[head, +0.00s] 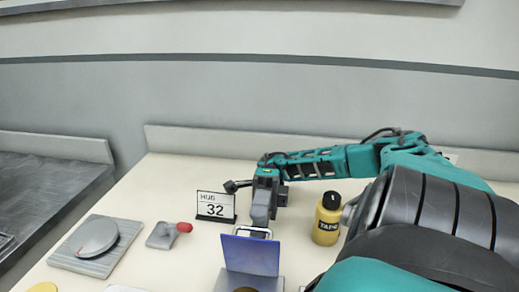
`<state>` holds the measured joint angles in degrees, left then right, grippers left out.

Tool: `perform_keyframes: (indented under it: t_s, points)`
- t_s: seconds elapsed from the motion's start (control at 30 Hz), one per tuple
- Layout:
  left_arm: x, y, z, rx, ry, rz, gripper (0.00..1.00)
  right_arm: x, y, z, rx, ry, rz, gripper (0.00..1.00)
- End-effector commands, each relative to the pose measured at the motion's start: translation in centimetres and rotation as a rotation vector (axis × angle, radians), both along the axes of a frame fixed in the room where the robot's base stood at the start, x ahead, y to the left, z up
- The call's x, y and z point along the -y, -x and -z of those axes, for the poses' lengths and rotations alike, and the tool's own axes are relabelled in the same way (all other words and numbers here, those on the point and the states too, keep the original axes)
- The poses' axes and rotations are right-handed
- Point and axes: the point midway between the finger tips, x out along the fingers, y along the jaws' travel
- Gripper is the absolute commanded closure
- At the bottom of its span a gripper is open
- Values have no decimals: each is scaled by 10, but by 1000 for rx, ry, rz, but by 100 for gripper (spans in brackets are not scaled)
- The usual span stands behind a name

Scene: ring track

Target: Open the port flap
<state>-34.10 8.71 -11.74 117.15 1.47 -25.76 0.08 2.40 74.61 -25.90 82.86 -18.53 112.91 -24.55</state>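A blue flap (250,255) stands roughly upright on a grey port body (262,282) at the bottom middle of the head view. A pale metal handle-like piece (252,230) shows at the flap's top edge. My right gripper (262,219) points down just behind and above that edge, close to the metal piece. I cannot tell whether it touches it, or whether its fingers are open or shut. The front of the port body is cut off by the picture's lower edge. My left gripper is not in view.
A "HUB 32" sign (215,207) stands left of my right gripper; a yellow bottle (326,220) stands to its right. A red-knobbed grey fitting (166,233) and a grey scale-like plate (97,243) lie left. A low wall (200,143) borders the table's back.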

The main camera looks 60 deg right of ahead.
Motion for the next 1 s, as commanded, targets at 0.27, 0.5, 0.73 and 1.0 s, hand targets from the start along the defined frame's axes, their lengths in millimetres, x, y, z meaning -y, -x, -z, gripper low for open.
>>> perform_keyframes:
  t_s: [0.27, 0.5, 0.73, 1.0]
  points:
    - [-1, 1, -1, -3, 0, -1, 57, 0, 0, -5, 1, 2, 0, 64]
    - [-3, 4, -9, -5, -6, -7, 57, 1, 0, -48, 2, 2, -2, 58]
    - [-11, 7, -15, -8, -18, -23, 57, 1, 0, -111, 5, 4, -10, 24]
    - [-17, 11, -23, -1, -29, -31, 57, 0, 0, -171, 3, 3, -6, 64]
